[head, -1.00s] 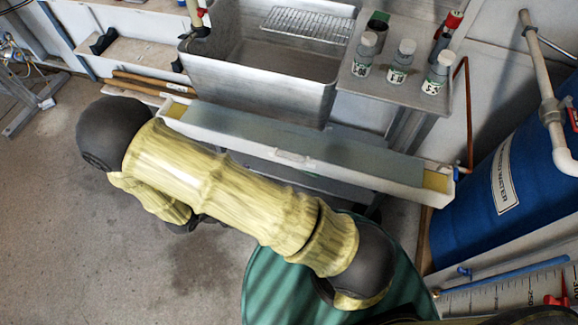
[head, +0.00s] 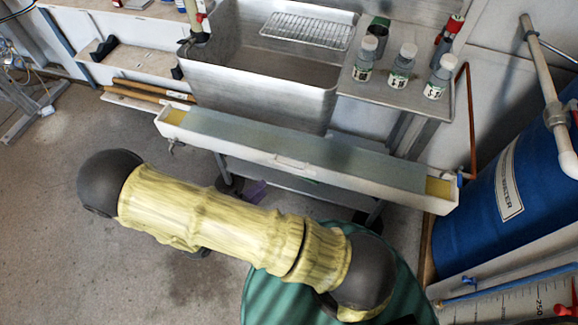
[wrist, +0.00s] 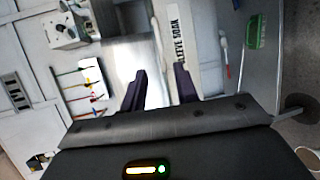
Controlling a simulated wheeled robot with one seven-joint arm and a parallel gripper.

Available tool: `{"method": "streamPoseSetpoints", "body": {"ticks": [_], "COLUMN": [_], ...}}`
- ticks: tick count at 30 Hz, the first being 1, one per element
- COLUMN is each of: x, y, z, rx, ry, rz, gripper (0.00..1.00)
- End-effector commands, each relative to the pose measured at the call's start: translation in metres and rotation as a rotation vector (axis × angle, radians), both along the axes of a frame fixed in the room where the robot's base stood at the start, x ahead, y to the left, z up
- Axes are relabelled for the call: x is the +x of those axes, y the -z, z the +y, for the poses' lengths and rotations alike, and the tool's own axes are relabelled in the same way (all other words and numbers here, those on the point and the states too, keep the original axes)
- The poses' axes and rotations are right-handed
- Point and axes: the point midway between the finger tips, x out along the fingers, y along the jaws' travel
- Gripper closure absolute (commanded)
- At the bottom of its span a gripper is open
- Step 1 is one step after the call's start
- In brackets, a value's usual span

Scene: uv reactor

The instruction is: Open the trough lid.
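The long white trough (head: 440,207) runs across the head view in front of the grey sink. Its grey-blue lid (head: 300,150) lies flat over most of it, with a yellow strip showing at each end. A small pale tab (head: 292,160) sits at the middle of the front edge. In the wrist view my gripper (wrist: 160,80) has two dark purple fingers standing apart, with nothing between them. In the head view my arm lies below the trough, apart from it in the picture; most of the gripper is hidden. The wrist view also shows a white panel lettered "SLEEVE SOAK" (wrist: 190,50).
The sink (head: 260,90) holds a wire rack (head: 308,28). Several bottles (head: 402,66) stand on the shelf to its right. A blue drum (head: 490,220) and pipes stand at the right. A green round surface (head: 270,295) lies below my arm. Open floor is at the left.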

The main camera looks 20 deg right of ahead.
Motion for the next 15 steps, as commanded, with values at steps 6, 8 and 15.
{"method": "streamPoseSetpoints", "body": {"ticks": [6, 8, 15], "x": [0.020, 0.025, 0.046], "y": [0.007, 0.009, 0.017], "z": [-0.034, -0.044, -0.079], "rx": [-0.002, -0.003, -0.002], "ry": [0.003, 0.004, 0.003], "rz": [0.001, 0.000, 0.001], "gripper": [0.70, 0.70, 0.70]}}
